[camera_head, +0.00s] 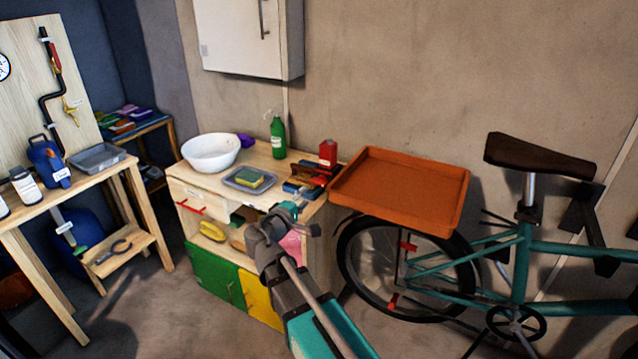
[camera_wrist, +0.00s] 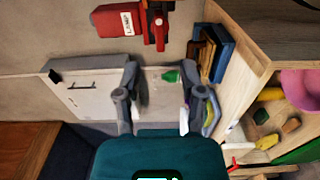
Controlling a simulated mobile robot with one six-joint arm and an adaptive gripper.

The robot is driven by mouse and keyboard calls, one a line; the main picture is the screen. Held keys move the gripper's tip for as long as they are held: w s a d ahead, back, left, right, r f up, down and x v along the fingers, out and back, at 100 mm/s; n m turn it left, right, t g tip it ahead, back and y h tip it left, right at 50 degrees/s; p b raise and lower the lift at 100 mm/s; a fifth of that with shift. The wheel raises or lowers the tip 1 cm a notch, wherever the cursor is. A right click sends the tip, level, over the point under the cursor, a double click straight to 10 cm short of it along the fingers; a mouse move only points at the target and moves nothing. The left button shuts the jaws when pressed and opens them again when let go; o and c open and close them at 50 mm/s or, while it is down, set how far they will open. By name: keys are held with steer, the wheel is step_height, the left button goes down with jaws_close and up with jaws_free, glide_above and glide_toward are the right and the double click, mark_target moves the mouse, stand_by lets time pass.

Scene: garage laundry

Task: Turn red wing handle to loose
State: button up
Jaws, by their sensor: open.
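Several red parts show in the head view, and I cannot tell for sure which is the wing handle. One red piece (camera_head: 55,58) is on the dark pipe on the wooden board at far left. Small red parts (camera_head: 408,246) and (camera_head: 393,302) sit by the bicycle's wheel. My gripper (camera_head: 287,222) is in front of the wooden cabinet, apart from all of these. In the wrist view my gripper (camera_wrist: 160,88) is open, with nothing between its fingers.
An orange tray (camera_head: 440,211) is right of the wooden cabinet (camera_head: 180,190), above the bicycle (camera_head: 520,260). A workbench (camera_head: 95,178) stands left. Floor shows between.

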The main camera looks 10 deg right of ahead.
mark_target(317, 184)
steer(key=x, duration=0.9)
jaws_close()
